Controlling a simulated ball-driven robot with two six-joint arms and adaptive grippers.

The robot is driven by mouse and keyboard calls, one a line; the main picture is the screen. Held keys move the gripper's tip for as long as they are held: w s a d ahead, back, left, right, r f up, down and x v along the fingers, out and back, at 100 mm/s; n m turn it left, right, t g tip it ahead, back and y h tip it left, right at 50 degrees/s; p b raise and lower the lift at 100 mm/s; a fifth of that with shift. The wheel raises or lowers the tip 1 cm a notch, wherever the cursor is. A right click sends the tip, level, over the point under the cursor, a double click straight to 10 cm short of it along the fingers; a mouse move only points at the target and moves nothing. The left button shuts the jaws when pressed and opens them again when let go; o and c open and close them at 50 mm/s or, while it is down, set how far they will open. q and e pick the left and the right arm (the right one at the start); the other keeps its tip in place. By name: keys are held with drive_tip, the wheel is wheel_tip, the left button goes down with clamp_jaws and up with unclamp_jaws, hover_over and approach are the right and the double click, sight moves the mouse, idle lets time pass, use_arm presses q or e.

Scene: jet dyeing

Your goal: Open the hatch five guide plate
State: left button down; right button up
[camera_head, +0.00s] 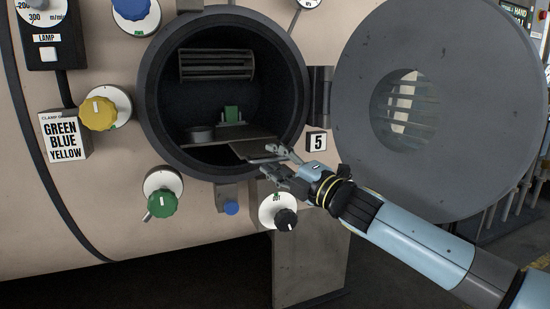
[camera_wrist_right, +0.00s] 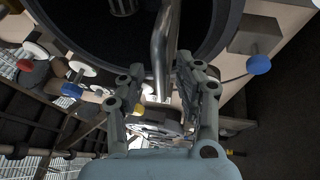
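The round opening of hatch five (camera_head: 155,85) is uncovered, and its door (camera_head: 460,120) is swung out to the right. A flat grey plate (camera_head: 248,149), which looks like the guide plate, lies low in the mouth of the opening and reaches toward its lower right rim. My right gripper (camera_head: 270,160) is at that rim, beside the plate's outer end, with its fingers apart. In the right wrist view a bent metal bar (camera_wrist_right: 160,55) runs between the spread fingers; I cannot tell if either touches it. My left gripper is out of view.
A black knob (camera_head: 286,220) and a blue knob (camera_head: 231,208) sit just below the rim. A "5" label (camera_head: 316,141) is beside the hinge.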

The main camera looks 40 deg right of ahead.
drive_tip(key=shift+w, duration=0.15)
clamp_jaws()
idle(0.5)
